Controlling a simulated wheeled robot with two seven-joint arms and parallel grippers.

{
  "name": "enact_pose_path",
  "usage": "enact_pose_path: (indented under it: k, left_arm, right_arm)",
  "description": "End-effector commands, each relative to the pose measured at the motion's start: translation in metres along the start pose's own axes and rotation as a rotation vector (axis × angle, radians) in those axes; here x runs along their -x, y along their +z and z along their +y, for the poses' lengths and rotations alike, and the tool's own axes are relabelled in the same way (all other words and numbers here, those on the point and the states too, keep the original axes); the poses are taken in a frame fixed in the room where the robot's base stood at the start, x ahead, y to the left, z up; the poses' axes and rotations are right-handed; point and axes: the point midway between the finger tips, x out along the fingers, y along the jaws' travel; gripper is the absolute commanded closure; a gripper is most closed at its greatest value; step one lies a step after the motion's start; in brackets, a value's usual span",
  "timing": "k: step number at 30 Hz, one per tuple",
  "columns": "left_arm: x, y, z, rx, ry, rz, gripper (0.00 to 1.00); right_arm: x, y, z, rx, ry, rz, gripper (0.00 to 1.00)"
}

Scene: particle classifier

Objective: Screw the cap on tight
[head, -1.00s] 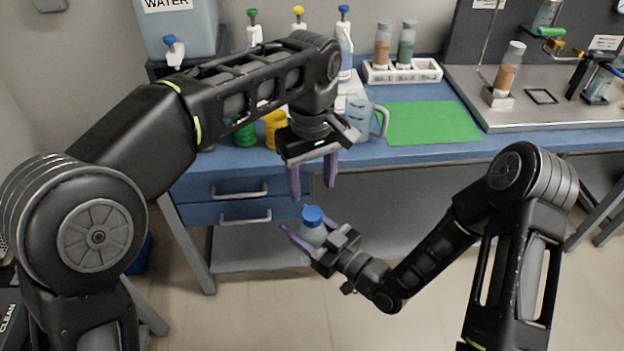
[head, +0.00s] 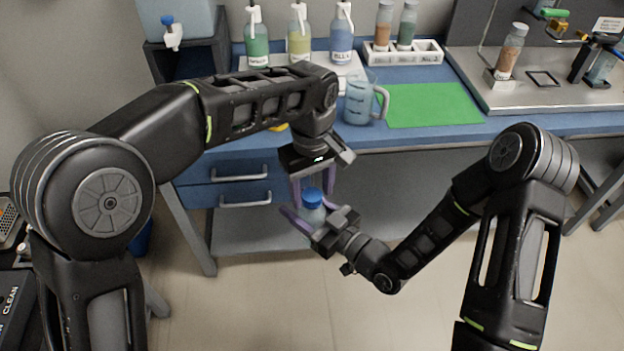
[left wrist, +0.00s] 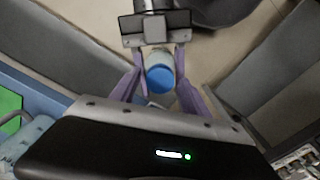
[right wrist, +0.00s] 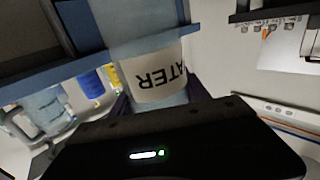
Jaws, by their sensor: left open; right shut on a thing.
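A blue cap (head: 312,196) sits on top of a clear bottle (head: 313,214), which stands roughly upright in the air in front of the bench. My right gripper (head: 302,222) is shut on the bottle body. In the right wrist view, the bottle's white label (right wrist: 155,80) shows upside-down letters. My left gripper (head: 313,187) is open, pointing down over the bottle, with its purple fingers on either side of the cap. In the left wrist view the cap (left wrist: 160,79) lies between the fingers, seemingly apart from them. How tightly the cap sits cannot be seen.
The blue bench (head: 440,138) is behind my grippers. On it are a beaker (head: 358,104), a green mat (head: 430,106), several pump bottles and a vial rack (head: 405,53). Drawer handles (head: 245,203) stick out near my left gripper. Open floor lies in front.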

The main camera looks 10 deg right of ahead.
Motion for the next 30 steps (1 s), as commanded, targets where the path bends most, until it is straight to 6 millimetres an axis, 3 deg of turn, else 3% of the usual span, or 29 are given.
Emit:
enact_pose_path:
  k: [8,27,30]
  left_arm:
    - [-0.0005,-0.0001,0.0002,0.000,0.001,0.000,0.47]
    - [0.0000,0.0000,0.0003,0.000,0.001,0.000,1.00]
    - [0.0000,0.0000,0.0003,0.000,0.001,0.000,1.00]
  right_arm:
    - [-0.0002,-0.0009,-0.0001,0.001,0.000,0.002,1.00]
    - [-0.0002,-0.0008,-0.0001,0.001,0.000,0.002,1.00]
    - [-0.0002,-0.0008,-0.0001,0.001,0.000,0.002,1.00]
